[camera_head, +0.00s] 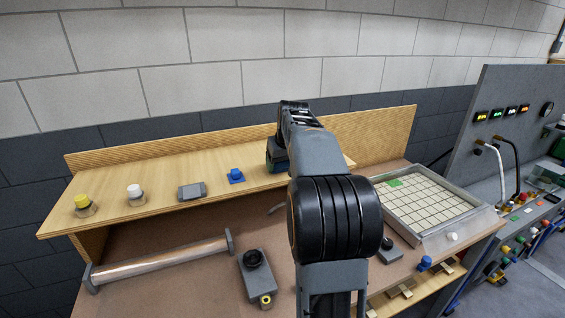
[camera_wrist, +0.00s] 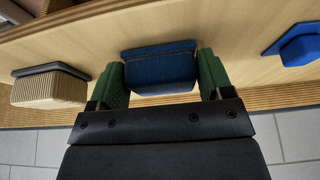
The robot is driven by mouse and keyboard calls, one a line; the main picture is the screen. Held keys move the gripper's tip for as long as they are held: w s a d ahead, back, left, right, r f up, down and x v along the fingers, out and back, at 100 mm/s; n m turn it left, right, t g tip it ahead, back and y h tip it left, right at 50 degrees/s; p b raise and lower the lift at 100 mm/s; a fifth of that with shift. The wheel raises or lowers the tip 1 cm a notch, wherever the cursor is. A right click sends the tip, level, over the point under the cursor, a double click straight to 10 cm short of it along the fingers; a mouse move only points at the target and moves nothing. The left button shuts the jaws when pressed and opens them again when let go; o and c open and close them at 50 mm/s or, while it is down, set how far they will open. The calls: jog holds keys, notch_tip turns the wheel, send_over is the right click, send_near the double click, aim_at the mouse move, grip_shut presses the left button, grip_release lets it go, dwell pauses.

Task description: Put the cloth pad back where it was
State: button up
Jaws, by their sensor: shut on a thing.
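My gripper (camera_wrist: 162,80) has its green fingers shut on the two sides of a dark blue, fabric-textured block, which looks like the cloth pad (camera_wrist: 160,66). The pad is level in the wrist view, over the wooden shelf; I cannot tell whether it touches the wood. In the head view my gripper (camera_head: 276,158) is over the right part of the shelf (camera_head: 140,200), and my arm hides most of the pad and the shelf around it.
A blue piece (camera_head: 236,175) stands to the pad's left on the shelf, also in the wrist view (camera_wrist: 298,46). A ribbed beige block (camera_wrist: 48,88) with a grey plate is on its other side. Further left are grey (camera_head: 192,191), white-topped (camera_head: 135,193) and yellow-topped (camera_head: 83,204) pieces.

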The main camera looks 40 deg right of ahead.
jog(key=o, duration=0.9)
jog(key=shift+f, duration=0.1)
jog(key=v, duration=1.2)
jog(key=s+a+f+n, duration=0.1)
jog(key=s+a+f, duration=0.15)
jog(key=a, duration=0.35)
jog(key=s+a+f, duration=0.1)
jog(key=a+f, duration=0.3)
jog(key=a, duration=0.3)
jog(key=s+a+f+n+y, duration=0.1)
jog(key=s+a+f+n, duration=0.1)
jog(key=s+a+f, duration=0.8)
notch_tip(320, 180, down, 4)
jog(key=shift+s+a+f+p, duration=0.25)
jog(key=shift+s+p, duration=0.15)
jog(key=shift+s, duration=0.45)
